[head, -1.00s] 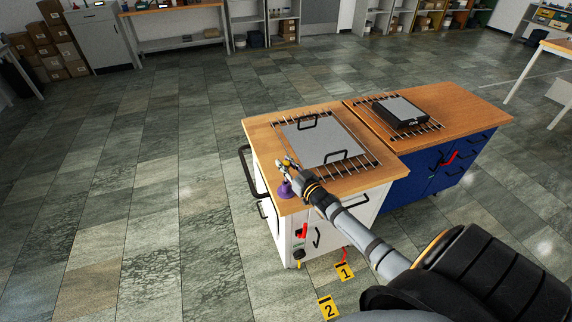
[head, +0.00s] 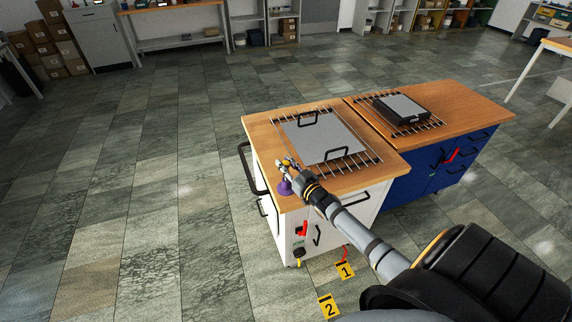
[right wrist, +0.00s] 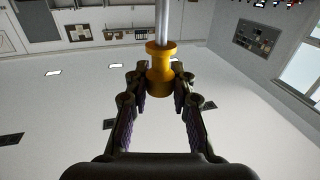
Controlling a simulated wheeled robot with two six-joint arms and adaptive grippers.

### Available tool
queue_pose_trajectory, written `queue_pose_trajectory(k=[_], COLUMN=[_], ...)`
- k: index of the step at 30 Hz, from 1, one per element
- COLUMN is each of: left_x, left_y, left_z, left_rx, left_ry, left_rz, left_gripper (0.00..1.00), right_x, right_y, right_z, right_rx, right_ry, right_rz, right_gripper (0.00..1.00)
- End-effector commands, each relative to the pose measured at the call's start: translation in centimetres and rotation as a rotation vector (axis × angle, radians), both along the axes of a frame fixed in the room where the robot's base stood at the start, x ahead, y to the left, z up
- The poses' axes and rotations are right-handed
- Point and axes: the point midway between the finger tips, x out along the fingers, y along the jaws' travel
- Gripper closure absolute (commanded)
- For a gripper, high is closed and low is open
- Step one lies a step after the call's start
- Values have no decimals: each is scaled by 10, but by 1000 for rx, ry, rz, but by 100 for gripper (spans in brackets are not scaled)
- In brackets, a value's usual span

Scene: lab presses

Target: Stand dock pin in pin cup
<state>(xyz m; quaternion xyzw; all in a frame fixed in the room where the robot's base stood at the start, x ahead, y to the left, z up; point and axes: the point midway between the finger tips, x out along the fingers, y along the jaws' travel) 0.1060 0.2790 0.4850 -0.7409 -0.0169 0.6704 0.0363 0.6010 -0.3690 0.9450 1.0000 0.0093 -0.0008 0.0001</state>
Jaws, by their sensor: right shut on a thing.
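The dock pin (right wrist: 161,65), a brass-orange knobbed piece with a silver shaft, sits between the fingertips of my right gripper (right wrist: 160,82) in the right wrist view. The gripper is shut on its orange part, and the shaft runs out of the top of that picture. In the head view my right gripper (head: 286,164) is over the front left corner of the white cart. A purple cup (head: 285,188), which looks like the pin cup, shows just below the gripper. Whether pin and cup touch is too small to tell. My left gripper is not in view.
The white cart's wooden top (head: 262,128) carries a wire rack with a grey two-handled plate (head: 318,137). A blue cabinet (head: 440,175) beside it bears a black-and-grey box (head: 401,108) on another rack. Yellow markers (head: 345,270) are near the floor in front.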

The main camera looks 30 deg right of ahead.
Motion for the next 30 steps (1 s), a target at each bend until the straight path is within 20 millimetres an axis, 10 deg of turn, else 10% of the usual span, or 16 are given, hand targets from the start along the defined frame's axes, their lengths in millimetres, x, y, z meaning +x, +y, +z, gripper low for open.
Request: queue_pose_trajectory(k=[30], left_x=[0], left_y=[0], left_z=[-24], left_rx=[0], left_ry=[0], left_rz=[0], left_gripper=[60], right_x=[0], right_y=[0], right_z=[-26], right_rx=[1], right_ry=[-1], right_rz=[0], right_gripper=[100])
